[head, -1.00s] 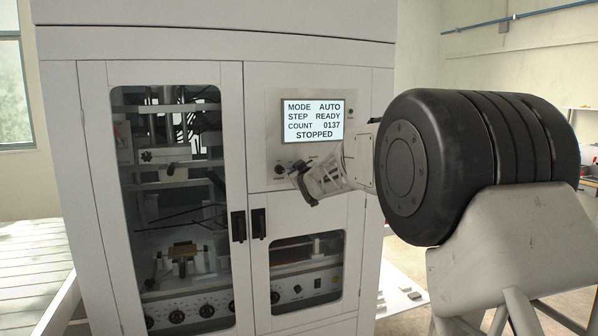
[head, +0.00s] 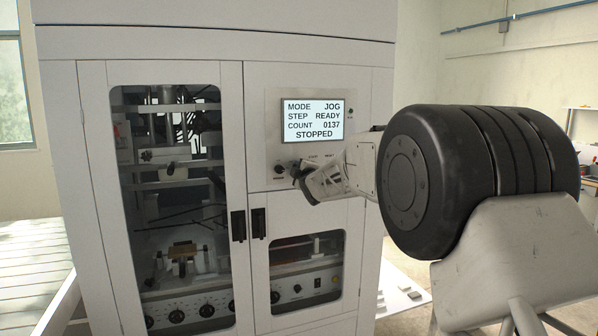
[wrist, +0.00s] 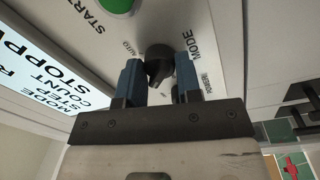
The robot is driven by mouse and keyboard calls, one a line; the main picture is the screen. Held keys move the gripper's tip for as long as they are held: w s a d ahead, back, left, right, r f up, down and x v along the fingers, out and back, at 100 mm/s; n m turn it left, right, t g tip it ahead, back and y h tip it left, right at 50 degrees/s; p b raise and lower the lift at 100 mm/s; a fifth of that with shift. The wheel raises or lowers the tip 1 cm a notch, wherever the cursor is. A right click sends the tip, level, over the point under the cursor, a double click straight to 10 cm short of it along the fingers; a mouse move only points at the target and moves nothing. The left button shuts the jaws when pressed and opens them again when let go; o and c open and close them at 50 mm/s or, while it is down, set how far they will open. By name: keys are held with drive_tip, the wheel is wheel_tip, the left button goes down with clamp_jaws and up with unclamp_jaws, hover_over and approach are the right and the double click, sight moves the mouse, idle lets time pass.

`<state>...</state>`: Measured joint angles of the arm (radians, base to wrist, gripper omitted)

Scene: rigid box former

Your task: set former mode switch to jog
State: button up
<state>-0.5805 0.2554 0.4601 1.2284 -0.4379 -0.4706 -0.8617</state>
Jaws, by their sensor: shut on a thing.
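The former's mode switch is a black knob (wrist: 158,60) on the pale panel in the wrist view, with the words MODE and AUTO printed near it. My gripper (wrist: 158,84) has its two blue fingers on either side of the knob, shut on it. In the head view my gripper (head: 299,174) is at the panel below the display, and its fingers hide part of the controls there. The display (head: 312,119) reads MODE JOG, STEP READY, COUNT 0137, STOPPED.
A green START button (wrist: 116,4) is close to the knob in the wrist view. Below the panel are a windowed door (head: 306,265) and dark door handles (head: 258,224). A taller windowed door (head: 180,220) is on the left.

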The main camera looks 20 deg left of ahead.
idle(0.3)
drive_tip(key=o, duration=0.9)
drive_tip(key=shift+o, duration=0.2)
drive_tip(key=shift+s+d, duration=0.1)
drive_tip(key=v, duration=0.7)
drive_tip(key=shift+s+d, duration=0.2)
drive_tip(key=shift+d, duration=0.1)
idle(0.3)
